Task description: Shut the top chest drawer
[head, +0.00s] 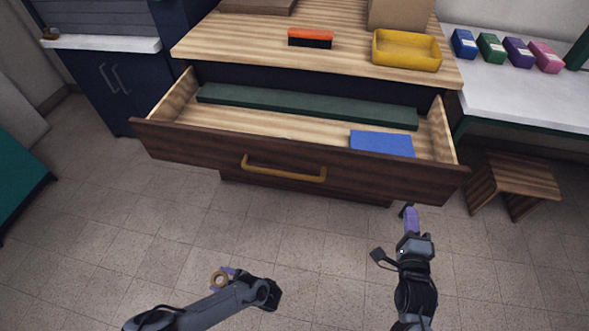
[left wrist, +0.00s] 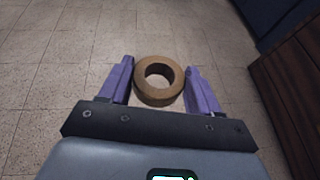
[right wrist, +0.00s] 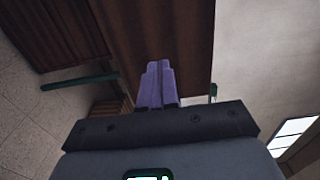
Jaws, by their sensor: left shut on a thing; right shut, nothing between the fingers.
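The top chest drawer (head: 300,165) is pulled far out of the chest, with its dark wood front facing me and a brass-coloured handle (head: 284,169) in the middle. Inside lie a long dark green slab (head: 300,104) and a blue block (head: 381,143). My right gripper (head: 409,212) is shut and empty, close to the right part of the drawer front; whether it touches is unclear. In the right wrist view its purple fingers (right wrist: 157,85) point at dark wood. My left gripper (head: 225,275) is shut on a brown ring (left wrist: 159,80), held over the floor in front of the chest.
On the chest top (head: 240,35) are an orange brush (head: 310,38) and a yellow tray (head: 406,50). A wooden stool (head: 514,183) stands right of the drawer. A white table (head: 540,95) with several coloured boxes is at right. The floor in front is clear.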

